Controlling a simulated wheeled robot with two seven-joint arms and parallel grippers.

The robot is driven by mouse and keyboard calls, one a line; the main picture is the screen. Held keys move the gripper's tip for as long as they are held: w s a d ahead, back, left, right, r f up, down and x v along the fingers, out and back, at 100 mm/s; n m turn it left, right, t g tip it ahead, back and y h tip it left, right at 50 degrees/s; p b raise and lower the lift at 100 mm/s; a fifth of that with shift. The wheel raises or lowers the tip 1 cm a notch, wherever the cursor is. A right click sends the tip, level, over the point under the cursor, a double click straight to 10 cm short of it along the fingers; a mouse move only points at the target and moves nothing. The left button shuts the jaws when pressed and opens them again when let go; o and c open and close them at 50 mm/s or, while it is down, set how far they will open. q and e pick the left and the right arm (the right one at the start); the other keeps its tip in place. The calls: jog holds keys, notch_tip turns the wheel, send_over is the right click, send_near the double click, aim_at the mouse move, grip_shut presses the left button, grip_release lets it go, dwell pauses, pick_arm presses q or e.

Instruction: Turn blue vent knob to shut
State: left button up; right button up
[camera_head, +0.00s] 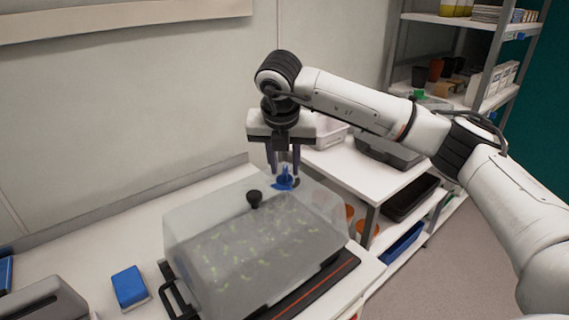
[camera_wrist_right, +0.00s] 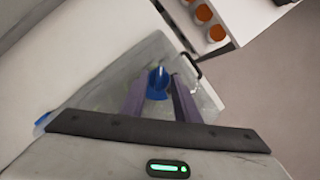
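The blue vent knob (camera_head: 284,179) sits on top of a clear domed lid (camera_head: 190,213) over a tray of seedlings. A black knob (camera_head: 254,198) stands on the same lid, left of the blue one. My right gripper (camera_head: 284,170) points down just above the blue knob. In the right wrist view the blue knob (camera_wrist_right: 157,82) shows between the two purple-grey fingers (camera_wrist_right: 160,98), with gaps at its sides; the fingers are open. I cannot tell whether they touch the knob. My left gripper is not in view.
The propagator stands on a black base with a handle (camera_head: 172,292) near the bench's right edge. A blue box (camera_head: 129,286) lies to its left. A white shelf table (camera_head: 350,172) with trays and orange pots stands to the right.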

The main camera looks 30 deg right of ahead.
jog(key=shift+w+d+f, duration=0.1)
jog(key=shift+w+f, duration=0.05)
jog(key=shift+f, duration=0.2)
grip_shut()
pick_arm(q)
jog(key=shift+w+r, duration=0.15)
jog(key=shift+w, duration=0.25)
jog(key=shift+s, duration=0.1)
